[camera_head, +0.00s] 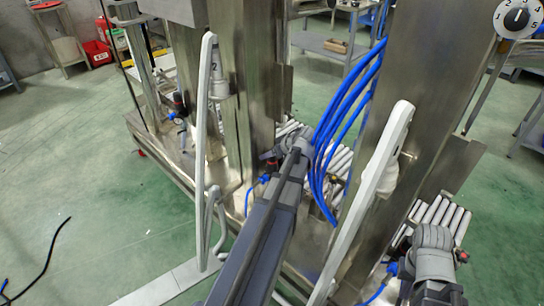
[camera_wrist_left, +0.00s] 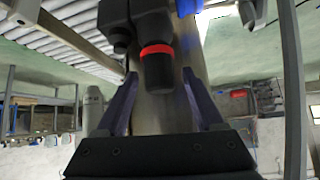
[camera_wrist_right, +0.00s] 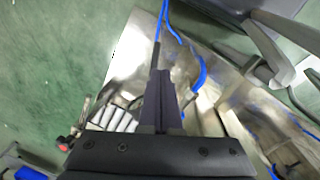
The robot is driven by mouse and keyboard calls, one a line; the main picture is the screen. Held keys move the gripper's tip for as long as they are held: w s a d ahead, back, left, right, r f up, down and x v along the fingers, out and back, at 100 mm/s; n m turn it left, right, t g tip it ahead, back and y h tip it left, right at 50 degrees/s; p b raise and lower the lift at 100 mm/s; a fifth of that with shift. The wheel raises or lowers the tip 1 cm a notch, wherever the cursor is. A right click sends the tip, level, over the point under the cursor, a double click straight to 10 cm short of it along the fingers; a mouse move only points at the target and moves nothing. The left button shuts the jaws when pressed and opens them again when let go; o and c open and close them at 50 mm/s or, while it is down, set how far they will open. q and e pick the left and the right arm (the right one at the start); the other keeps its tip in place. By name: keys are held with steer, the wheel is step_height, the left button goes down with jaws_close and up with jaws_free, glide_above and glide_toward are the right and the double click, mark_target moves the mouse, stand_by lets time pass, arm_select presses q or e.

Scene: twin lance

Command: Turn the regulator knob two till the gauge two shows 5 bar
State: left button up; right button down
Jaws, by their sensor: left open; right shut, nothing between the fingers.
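A black regulator knob with a red ring (camera_wrist_left: 157,62) stands between the spread fingers of my left gripper (camera_wrist_left: 160,100) in the left wrist view; I cannot tell whether they touch it. No number shows on it. In the head view my left wrist (camera_head: 296,150) hides most of that spot. My right gripper (camera_wrist_right: 162,95) is shut and empty.
Another dark-and-red knob (camera_head: 178,100) with a small gauge sits on the machine at left. Blue hoses (camera_head: 345,115) hang between steel columns. White curved handles (camera_head: 203,130) and (camera_head: 375,190) stand in front. Rollers (camera_head: 440,215) lie near my right wrist. Green floor (camera_head: 100,120) is open at left.

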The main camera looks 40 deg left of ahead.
arm_select(q)
steer(key=shift+c, duration=0.4)
jaws_close()
steer(key=shift+s, duration=0.1)
